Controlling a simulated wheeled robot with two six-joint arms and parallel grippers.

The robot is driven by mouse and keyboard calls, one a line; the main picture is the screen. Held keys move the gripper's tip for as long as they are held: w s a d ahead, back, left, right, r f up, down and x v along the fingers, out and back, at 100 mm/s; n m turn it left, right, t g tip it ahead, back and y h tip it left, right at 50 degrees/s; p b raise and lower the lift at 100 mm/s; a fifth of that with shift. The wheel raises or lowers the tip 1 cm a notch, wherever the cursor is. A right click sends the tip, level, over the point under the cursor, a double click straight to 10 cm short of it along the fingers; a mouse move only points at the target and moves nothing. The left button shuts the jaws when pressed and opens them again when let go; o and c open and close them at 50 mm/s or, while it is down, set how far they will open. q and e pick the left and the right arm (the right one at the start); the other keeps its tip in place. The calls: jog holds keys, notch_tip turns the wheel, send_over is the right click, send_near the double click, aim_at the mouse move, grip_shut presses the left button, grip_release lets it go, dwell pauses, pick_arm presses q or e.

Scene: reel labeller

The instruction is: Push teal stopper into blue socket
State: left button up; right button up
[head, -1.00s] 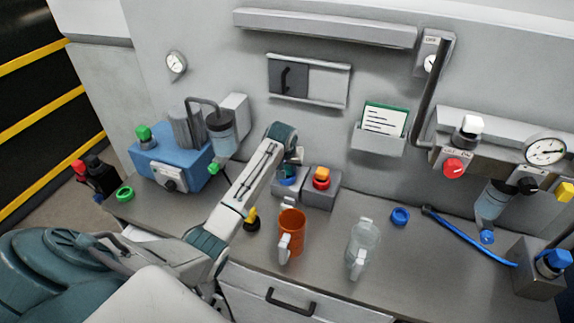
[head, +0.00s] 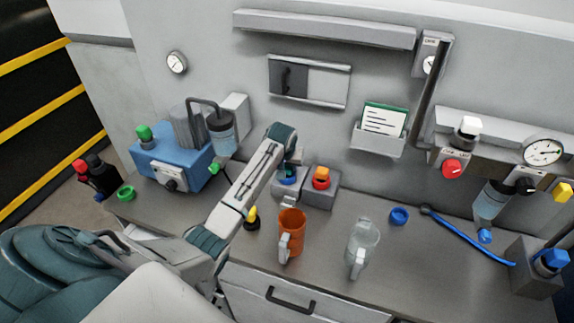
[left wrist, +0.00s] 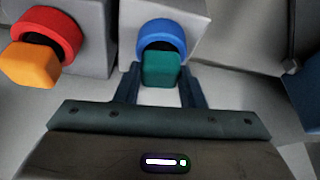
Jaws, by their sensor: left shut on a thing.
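The blue socket (left wrist: 161,35) is a blue ring on a grey block in the left wrist view. It also shows in the head view (head: 286,181), partly behind my left arm. The teal stopper (left wrist: 161,69) is between the fingers of my left gripper (left wrist: 160,88), which is shut on it. The stopper lies right at the mouth of the socket and overlaps the ring's lower edge in the left wrist view; how deep it sits I cannot tell. In the head view my left gripper (head: 294,168) is small and mostly hidden by its wrist. My right gripper is not in view.
Beside the blue socket is a red ring (left wrist: 50,29) with an orange stopper (left wrist: 29,64) in it. An orange jug (head: 292,230), a clear jug (head: 362,247) and a yellow-topped item (head: 251,216) stand in front. A blue hose (head: 470,236) lies at the right.

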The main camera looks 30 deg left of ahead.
pick_arm(q)
jog(key=shift+f, duration=0.15)
jog(key=o, duration=1.1)
jog(key=b+v, duration=0.3)
jog(key=v, duration=0.7)
jog(key=shift+s+r, duration=0.1)
jog(key=shift+r, duration=0.25)
jog(key=shift+f, duration=0.1)
